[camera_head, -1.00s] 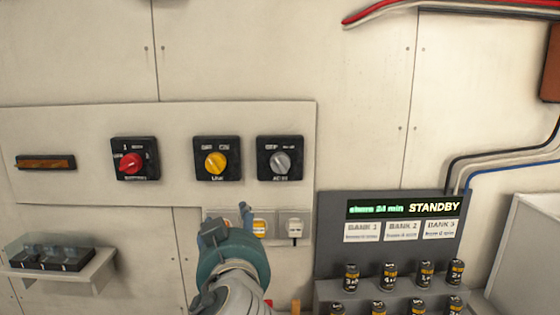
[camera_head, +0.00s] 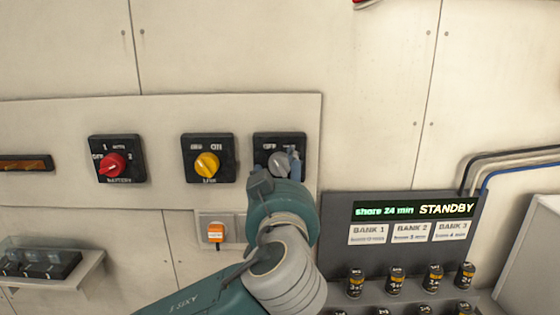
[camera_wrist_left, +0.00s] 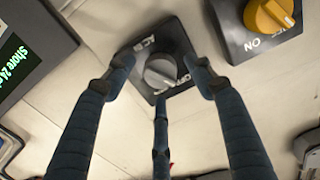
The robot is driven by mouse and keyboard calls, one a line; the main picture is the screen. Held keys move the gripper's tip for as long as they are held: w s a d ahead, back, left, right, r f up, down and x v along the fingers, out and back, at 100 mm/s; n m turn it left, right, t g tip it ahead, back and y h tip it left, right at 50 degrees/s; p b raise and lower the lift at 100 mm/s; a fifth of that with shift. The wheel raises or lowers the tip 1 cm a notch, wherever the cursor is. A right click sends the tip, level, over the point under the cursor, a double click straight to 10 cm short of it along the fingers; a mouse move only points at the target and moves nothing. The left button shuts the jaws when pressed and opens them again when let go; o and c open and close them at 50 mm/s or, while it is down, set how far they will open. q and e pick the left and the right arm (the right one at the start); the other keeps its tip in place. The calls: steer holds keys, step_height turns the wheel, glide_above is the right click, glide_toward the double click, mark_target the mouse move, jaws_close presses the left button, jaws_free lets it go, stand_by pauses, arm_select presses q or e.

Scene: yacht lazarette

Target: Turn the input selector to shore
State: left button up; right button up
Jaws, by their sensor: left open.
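The input selector is a grey rotary knob (camera_head: 277,162) on a black square plate at the right end of the wall panel. It also shows in the left wrist view as a grey knob (camera_wrist_left: 159,71) on its black plate, with "AC" and "OFF" lettering partly readable. My left gripper (camera_head: 287,170) is in front of the selector and covers its lower right part. In the left wrist view its three blue fingers (camera_wrist_left: 161,77) are spread open around the knob's sides, with no clear contact. The knob's exact pointing is hard to tell. My right gripper is not in view.
A yellow rotary switch (camera_head: 207,165) and a red battery switch (camera_head: 111,165) sit left of the selector. An orange plug (camera_head: 215,232) is below. A bank unit (camera_head: 335,232) with a display reading "shore 24 min STANDBY" stands at lower right. A shelf (camera_head: 85,266) is at lower left.

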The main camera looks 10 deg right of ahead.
arm_select(q)
steer(key=shift+w+d+r, duration=0.1)
steer(key=shift+w, duration=0.6)
steer(key=shift+c, duration=1)
steer(key=shift+d, duration=0.1)
steer(key=c, duration=0.9)
steer(key=shift+f+m+b, duration=0.4)
steer(key=shift+m+b, duration=0.2)
steer(key=shift+b, duration=0.3)
steer(key=shift+c, duration=0.2)
steer(key=shift+m+b, duration=0.6)
steer(key=shift+m, duration=0.1)
steer(key=shift+r+m, duration=0.15)
steer(key=shift+m, duration=0.25)
steer(key=m, duration=0.2)
steer(key=shift+r+m+p, duration=0.2)
steer(key=shift+m+p, duration=0.1)
steer(key=shift+m, duration=0.1)
steer(key=m+p, duration=0.1)
steer(key=m, duration=0.4)
steer(key=shift+p, duration=0.4)
steer(key=shift+m, duration=0.3)
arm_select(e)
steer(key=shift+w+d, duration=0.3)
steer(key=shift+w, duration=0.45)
arm_select(q)
steer(key=shift+f, duration=0.1)
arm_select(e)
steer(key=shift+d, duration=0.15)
